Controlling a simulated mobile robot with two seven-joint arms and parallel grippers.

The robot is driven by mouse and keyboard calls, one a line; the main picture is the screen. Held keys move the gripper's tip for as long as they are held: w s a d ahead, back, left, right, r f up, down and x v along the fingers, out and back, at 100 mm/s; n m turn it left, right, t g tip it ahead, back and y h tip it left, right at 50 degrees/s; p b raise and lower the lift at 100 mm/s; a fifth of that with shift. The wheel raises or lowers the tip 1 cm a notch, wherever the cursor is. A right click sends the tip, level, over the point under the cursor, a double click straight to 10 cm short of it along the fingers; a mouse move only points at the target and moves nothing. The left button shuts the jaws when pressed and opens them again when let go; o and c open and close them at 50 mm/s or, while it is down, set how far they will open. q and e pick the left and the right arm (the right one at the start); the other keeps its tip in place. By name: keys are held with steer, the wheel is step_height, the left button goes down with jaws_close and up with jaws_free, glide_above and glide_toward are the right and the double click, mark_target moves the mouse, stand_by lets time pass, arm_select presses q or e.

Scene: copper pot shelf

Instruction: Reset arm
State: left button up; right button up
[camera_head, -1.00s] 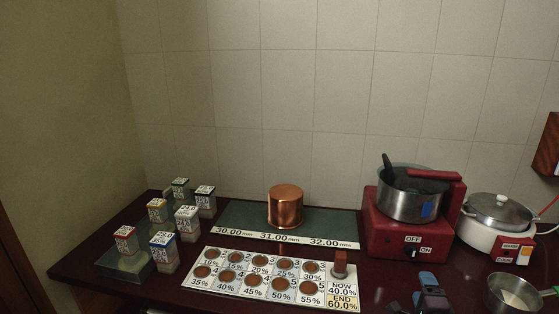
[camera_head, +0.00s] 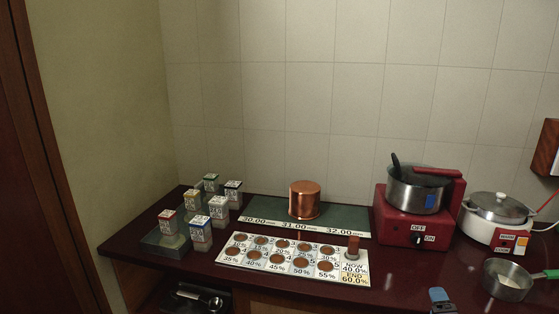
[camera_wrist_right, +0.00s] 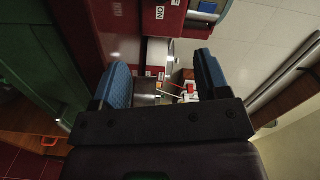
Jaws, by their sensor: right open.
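My right gripper (camera_head: 440,297) shows only in part at the bottom edge of the head view, with a blue fingertip in front of the counter's right part. In the right wrist view, its two blue fingers (camera_wrist_right: 163,80) stand apart with nothing held between them. It is clear of the pots. My left gripper is in neither view. A copper pot (camera_head: 304,200) stands on the dark green mat (camera_head: 343,218) marked 30, 31 and 32 mm at the back of the counter.
The dark red counter (camera_head: 150,232) holds several labelled blocks (camera_head: 200,230), a percentage card (camera_head: 232,262) with brown discs, a red stove (camera_head: 385,225) with a steel pot (camera_head: 410,193), a white cooker (camera_head: 480,230) and a small pan (camera_head: 492,286). A ladle-like item (camera_head: 195,296) lies below the counter's front.

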steer(key=s+a+n+g+y, duration=0.1)
steer(key=s+a+n+y, duration=0.2)
steer(key=n, duration=0.4)
steer(key=s+a+n, duration=0.3)
steer(key=a+n, duration=0.2)
steer(key=n, duration=0.2)
steer(key=s+a+f+n+g, duration=0.2)
steer(key=s+f, duration=0.3)
steer(key=s, duration=0.6)
steer(key=s+a+f+n+g, duration=0.2)
steer(key=s+f, duration=0.3)
steer(key=s, duration=0.6)
steer(key=shift+a+f+g+y, duration=0.25)
steer(key=shift+a+g+y, duration=0.05)
steer(key=shift+a+g, duration=0.1)
